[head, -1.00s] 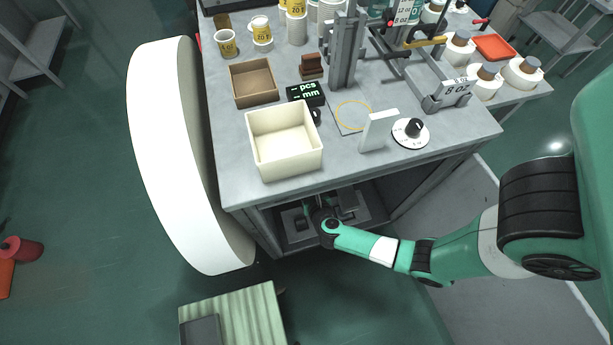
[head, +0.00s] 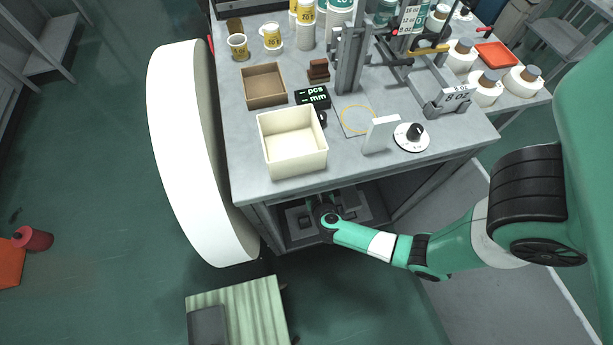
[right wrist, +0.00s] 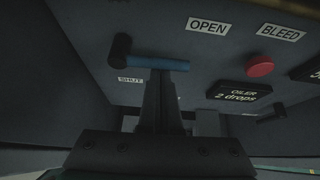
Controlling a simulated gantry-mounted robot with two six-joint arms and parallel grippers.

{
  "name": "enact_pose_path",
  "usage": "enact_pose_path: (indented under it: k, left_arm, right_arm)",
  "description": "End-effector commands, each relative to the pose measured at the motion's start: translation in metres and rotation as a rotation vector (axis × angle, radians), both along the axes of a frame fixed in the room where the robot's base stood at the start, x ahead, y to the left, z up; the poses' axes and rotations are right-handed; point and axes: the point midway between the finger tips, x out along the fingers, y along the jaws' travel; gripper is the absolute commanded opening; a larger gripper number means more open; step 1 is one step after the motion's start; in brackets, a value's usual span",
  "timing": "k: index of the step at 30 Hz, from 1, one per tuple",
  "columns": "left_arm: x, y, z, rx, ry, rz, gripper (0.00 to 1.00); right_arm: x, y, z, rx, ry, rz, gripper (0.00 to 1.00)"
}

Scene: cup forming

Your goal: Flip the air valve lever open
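The air valve lever (right wrist: 158,63), a blue bar with a black end (right wrist: 121,47) on its left, lies nearly level in the right wrist view. An "OPEN" label (right wrist: 208,26) is above and right of it, and a "SHUT" label (right wrist: 131,80) is below its left part. My right gripper (right wrist: 160,78) has its fingers together, with the tips right at the lever's underside; I cannot tell whether they touch it. In the head view my right gripper (head: 322,203) reaches under the table, where the lever is not discernible. My left gripper is not in view.
On the valve panel are a red button (right wrist: 260,66), a "BLEED" label (right wrist: 281,32) and an oiler plate (right wrist: 239,94).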

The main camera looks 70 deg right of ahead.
Motion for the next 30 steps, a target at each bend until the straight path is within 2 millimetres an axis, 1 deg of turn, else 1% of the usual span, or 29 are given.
enact_pose_path:
  k: [5,8,11,14,16,18,21,24,27,30]
  left_arm:
    - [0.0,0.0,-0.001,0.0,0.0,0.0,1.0]
    - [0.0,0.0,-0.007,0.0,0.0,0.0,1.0]
    - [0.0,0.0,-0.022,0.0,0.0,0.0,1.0]
    - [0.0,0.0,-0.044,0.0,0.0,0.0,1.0]
    - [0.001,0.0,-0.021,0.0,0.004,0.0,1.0]
    - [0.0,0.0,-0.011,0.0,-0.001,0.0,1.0]
    - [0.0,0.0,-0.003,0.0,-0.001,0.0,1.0]
    - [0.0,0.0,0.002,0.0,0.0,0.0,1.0]
    - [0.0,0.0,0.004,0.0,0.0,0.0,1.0]
    - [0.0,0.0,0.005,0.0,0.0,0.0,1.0]
  right_arm:
    - [0.002,0.0,0.001,-0.003,-0.006,0.002,0.0]
    - [0.002,0.0,-0.006,-0.003,-0.006,0.002,0.0]
    - [0.0,0.002,-0.024,-0.002,-0.003,0.001,0.0]
    - [-0.003,0.006,-0.05,0.0,0.0,0.002,0.0]
    - [-0.01,0.021,-0.025,0.0,0.0,0.01,0.0]
    - [-0.018,0.036,-0.015,0.001,0.0,0.013,0.0]
    - [-0.029,0.053,-0.004,0.0,0.0,0.012,0.0]
    - [-0.037,0.066,0.005,-0.001,0.0,0.008,0.0]
    - [-0.043,0.075,0.009,0.001,0.0,0.005,0.0]
    - [-0.046,0.079,0.011,0.002,-0.001,0.003,0.0]
